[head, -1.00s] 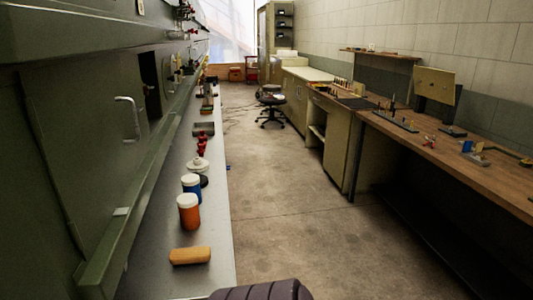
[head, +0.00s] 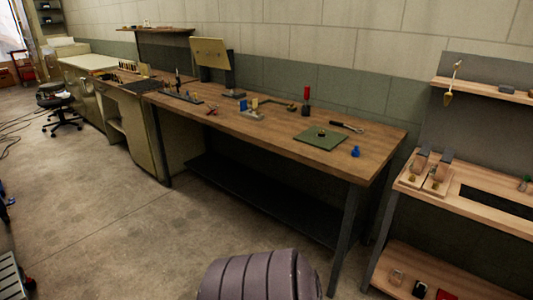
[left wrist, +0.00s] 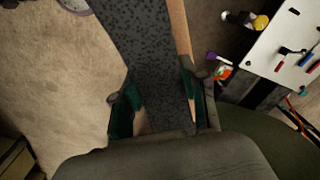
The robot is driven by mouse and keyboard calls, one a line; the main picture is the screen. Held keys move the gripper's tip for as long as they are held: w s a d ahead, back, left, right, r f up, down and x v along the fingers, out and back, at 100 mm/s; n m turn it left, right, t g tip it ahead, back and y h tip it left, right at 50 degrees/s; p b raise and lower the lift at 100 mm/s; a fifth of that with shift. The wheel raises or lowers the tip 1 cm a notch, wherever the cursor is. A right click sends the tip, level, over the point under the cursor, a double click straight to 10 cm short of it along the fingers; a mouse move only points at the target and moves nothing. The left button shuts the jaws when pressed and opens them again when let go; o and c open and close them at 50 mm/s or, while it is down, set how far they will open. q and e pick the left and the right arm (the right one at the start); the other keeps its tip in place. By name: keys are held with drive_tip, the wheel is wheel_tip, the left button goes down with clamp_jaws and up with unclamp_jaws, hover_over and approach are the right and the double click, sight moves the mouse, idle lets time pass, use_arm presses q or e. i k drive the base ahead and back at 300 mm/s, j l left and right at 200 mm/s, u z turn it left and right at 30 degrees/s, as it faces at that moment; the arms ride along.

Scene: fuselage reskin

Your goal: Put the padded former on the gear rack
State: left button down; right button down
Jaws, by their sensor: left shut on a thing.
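The padded former (left wrist: 143,45) is a long piece with a dark speckled pad and a bare wooden edge in the left wrist view. My left gripper (left wrist: 160,105) is shut on it, with dark green fingers on either side. The former runs out of the top of that view. Neither the former nor a gripper shows in the head view. At the right of the head view stands a wooden shelf unit (head: 485,213) with several levels. I cannot tell whether it is the gear rack. My right gripper is not in view.
A long wooden workbench (head: 265,126) runs along the wall, holding a green mat (head: 321,138), a blue item (head: 355,151) and tools. A black chair (head: 60,108) stands at the far left. Open concrete floor lies before the bench. A white panel (left wrist: 285,55) with tools shows in the left wrist view.

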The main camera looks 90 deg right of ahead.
sight(497, 202)
drive_tip(key=z, duration=2.4)
drive_tip(key=l+z, duration=0.25)
drive_tip(key=l, duration=0.2)
drive_tip(key=l+z, duration=0.2)
drive_tip(key=l, duration=0.25)
drive_tip(key=i+l+z, duration=0.25)
drive_tip(key=l, duration=0.15)
drive_tip(key=l+z, duration=0.2)
drive_tip(key=l, duration=0.25)
drive_tip(key=i+l+z, duration=0.25)
drive_tip(key=l, duration=0.15)
drive_tip(key=k, duration=0.1)
